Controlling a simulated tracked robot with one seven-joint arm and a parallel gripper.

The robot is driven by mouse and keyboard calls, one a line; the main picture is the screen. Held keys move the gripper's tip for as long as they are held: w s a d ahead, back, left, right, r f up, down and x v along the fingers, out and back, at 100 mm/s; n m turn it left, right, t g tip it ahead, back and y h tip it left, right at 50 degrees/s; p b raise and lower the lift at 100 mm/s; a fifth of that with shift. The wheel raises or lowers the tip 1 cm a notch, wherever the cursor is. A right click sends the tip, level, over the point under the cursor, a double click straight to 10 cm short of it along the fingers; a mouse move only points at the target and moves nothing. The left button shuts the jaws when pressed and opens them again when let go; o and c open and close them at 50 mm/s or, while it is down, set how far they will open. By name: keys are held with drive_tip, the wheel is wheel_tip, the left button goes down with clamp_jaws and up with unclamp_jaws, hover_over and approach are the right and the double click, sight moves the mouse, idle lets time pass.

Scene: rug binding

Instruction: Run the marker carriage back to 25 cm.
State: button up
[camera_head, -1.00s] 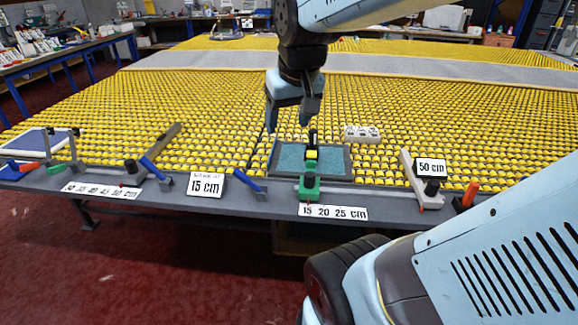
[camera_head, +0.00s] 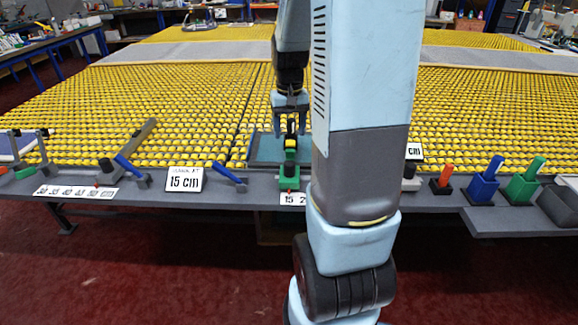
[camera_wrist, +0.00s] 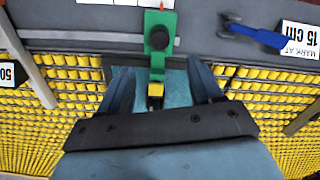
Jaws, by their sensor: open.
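The marker carriage (camera_head: 289,182) is a green block with a dark knob, a yellow-and-black marker part behind it and a red pointer at its front. It sits at the table's front edge. In the wrist view the carriage (camera_wrist: 160,22) reaches from the edge over a teal pad (camera_wrist: 180,92). The white scale strip (camera_head: 291,199) lies below it; the pointer is near the 15, and my arm hides the 25 end. My gripper (camera_head: 290,108) points down over the marker part, jaws open. In the wrist view its fingers are either side of the marker part (camera_wrist: 156,92), apart from it.
A 15 cm sign (camera_head: 184,179) and a blue lever (camera_head: 229,174) stand left of the carriage. Another scale strip (camera_head: 76,191) lies farther left. Orange, blue (camera_head: 484,184) and green upright handles stand right. Yellow tufted rug (camera_head: 180,110) covers the table behind.

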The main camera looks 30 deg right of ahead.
sight(290, 164)
wheel_tip(290, 164, down, 14)
drive_tip(key=shift+r, duration=0.1)
idle(0.5)
clamp_jaws()
idle(0.6)
